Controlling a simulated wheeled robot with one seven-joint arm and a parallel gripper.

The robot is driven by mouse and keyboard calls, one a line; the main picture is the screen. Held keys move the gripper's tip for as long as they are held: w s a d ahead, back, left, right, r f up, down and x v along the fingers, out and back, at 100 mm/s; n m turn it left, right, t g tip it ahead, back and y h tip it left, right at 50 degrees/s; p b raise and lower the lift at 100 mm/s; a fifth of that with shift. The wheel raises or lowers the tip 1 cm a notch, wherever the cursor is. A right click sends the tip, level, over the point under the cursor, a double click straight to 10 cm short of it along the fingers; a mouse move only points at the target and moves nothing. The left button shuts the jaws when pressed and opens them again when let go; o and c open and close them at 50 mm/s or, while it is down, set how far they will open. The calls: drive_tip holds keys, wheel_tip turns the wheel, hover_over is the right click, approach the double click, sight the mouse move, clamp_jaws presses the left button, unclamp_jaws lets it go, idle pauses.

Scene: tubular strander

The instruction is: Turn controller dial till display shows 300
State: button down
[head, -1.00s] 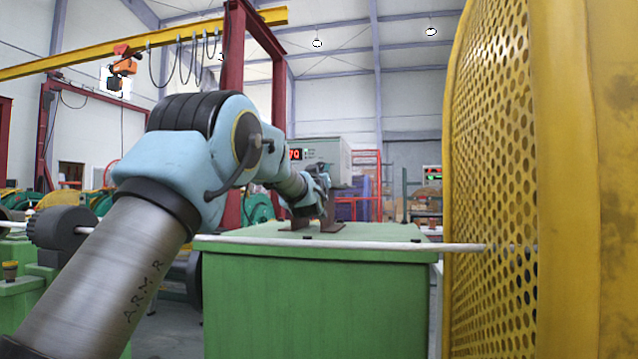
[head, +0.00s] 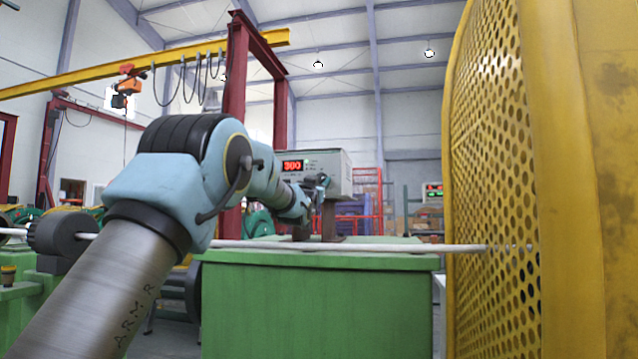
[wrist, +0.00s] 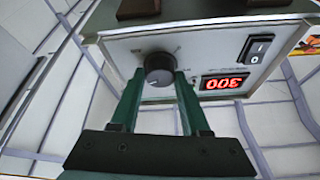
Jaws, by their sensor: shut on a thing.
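The controller (head: 328,163) is a grey box on brackets above a green cabinet (head: 320,300). Its red display (head: 292,166) reads 300 in the head view. In the wrist view the controller's front panel (wrist: 205,50) appears upside down, and its display (wrist: 225,84) shows 300 inverted. The black round dial (wrist: 158,68) sits left of the display there. My gripper (wrist: 159,80) is shut on the dial, with a green finger at each side of it.
A black rocker switch (wrist: 256,48) is on the same panel, close to the display. A yellow perforated guard (head: 495,170) stands at the right. A pale horizontal rod (head: 350,247) runs across the front of the cabinet.

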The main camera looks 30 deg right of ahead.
drive_tip(key=shift+f, duration=0.1)
drive_tip(key=shift+c, duration=1.9)
unclamp_jaws()
drive_tip(key=b+v, duration=0.2)
drive_tip(key=v, duration=0.8)
drive_tip(key=shift+s+a+b, duration=0.25)
drive_tip(key=shift+b, duration=0.1)
drive_tip(key=shift+a+f, duration=0.1)
drive_tip(key=shift+f, duration=0.05)
